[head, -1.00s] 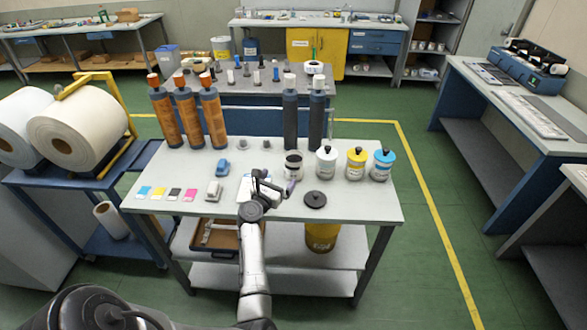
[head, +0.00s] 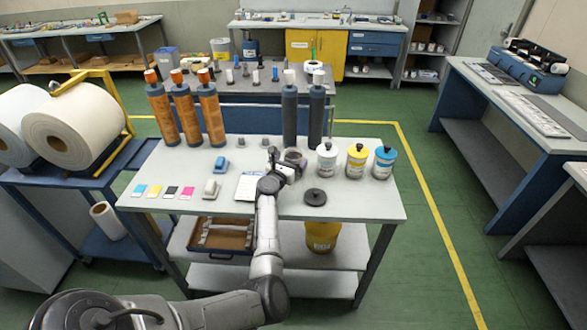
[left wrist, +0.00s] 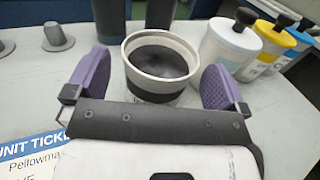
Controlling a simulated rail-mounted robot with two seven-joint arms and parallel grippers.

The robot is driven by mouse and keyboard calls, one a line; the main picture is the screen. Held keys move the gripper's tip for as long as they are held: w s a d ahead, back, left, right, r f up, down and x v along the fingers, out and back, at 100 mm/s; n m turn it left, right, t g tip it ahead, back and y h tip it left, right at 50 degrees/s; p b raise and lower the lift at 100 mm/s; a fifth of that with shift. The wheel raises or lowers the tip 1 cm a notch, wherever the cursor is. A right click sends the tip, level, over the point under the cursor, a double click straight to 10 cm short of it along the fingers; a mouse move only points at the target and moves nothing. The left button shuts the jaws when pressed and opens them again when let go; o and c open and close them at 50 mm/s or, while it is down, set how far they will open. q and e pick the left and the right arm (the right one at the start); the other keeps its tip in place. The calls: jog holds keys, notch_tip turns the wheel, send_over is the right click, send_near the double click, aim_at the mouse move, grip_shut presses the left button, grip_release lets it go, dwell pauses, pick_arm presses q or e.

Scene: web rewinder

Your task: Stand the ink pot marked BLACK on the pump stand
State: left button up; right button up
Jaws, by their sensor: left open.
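An uncapped pot (left wrist: 160,62) with a pale rim, a dark band and dark contents stands upright on the table, seen in the left wrist view. It fits the BLACK ink pot, but I cannot read a label. In the head view my gripper and arm hide much of this pot (head: 294,156). My left gripper (left wrist: 155,82) is open, its purple pads on either side of the pot with gaps. It also shows in the head view (head: 287,164). I cannot pick out the pump stand for certain. My right gripper is not in view.
White (head: 326,160), yellow (head: 356,161) and blue (head: 383,162) pots stand to the right. A dark round disc with a knob (head: 315,197) lies near the front edge. Tall dark (head: 289,112) and orange rollers stand behind. A unit ticket (left wrist: 30,155) lies left of the gripper.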

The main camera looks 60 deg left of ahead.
pick_arm(q)
jog(key=shift+b+x, duration=0.35)
jog(key=shift+x, duration=1.05)
jog(key=shift+c, duration=0.4)
jog(key=c, duration=1.2)
